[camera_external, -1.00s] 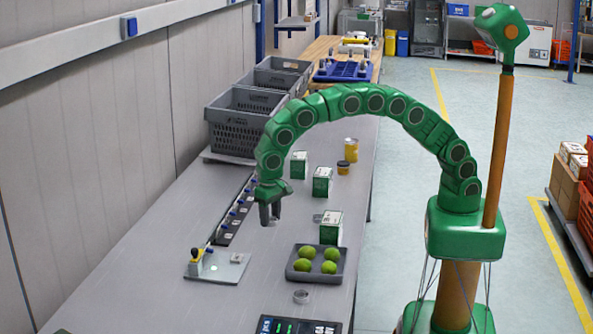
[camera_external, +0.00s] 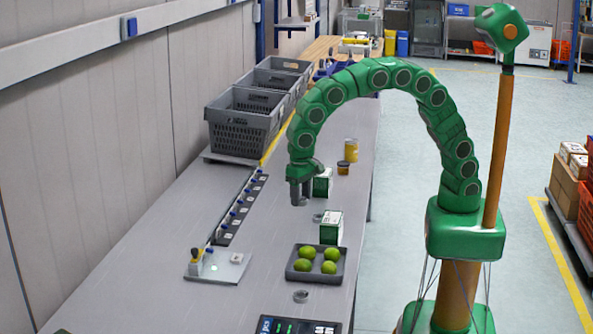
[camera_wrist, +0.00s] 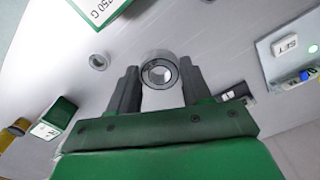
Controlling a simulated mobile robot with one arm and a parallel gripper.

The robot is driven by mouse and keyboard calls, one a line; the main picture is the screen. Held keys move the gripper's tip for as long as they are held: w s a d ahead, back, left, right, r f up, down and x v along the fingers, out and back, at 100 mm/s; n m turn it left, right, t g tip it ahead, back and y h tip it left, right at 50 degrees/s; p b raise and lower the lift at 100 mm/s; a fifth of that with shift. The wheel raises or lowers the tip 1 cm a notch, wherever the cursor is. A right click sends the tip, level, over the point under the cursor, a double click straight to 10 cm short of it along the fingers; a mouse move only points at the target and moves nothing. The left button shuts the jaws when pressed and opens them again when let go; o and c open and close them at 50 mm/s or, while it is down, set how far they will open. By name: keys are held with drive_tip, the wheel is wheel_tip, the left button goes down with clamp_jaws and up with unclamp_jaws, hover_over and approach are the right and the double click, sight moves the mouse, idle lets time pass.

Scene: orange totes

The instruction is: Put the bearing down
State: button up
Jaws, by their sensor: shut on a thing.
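My gripper (camera_external: 300,198) hangs above the middle of the grey table, left of the green-and-white boxes. In the wrist view my gripper (camera_wrist: 160,82) is shut on the bearing (camera_wrist: 149,60), a grey metal ring held between the two fingertips. The bearing is too small to make out in the external view. I see grey table under it, and it appears held clear of the surface.
A similar ring (camera_external: 318,217) lies on the table near a green-and-white box (camera_external: 330,228). Another ring (camera_external: 301,296) lies nearer, below a dark tray (camera_external: 336,277) of limes. A switch strip (camera_external: 240,212) runs along the left; bare table lies between.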

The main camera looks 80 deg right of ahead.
drive_tip(key=shift+s+d+r, duration=0.1)
drive_tip(key=shift+s+d, duration=0.05)
drive_tip(key=shift+d, duration=0.4)
drive_tip(key=w+d, duration=0.1)
drive_tip(key=d, duration=1)
hover_over(265, 224)
drive_tip(key=shift+s+f, duration=0.15)
drive_tip(key=shift+f, duration=4.4)
drive_tip(key=shift+a+f, duration=0.1)
drive_tip(key=shift+f, duration=1.75)
drive_tip(key=shift+f, duration=0.1)
drive_tip(key=o, duration=1.1)
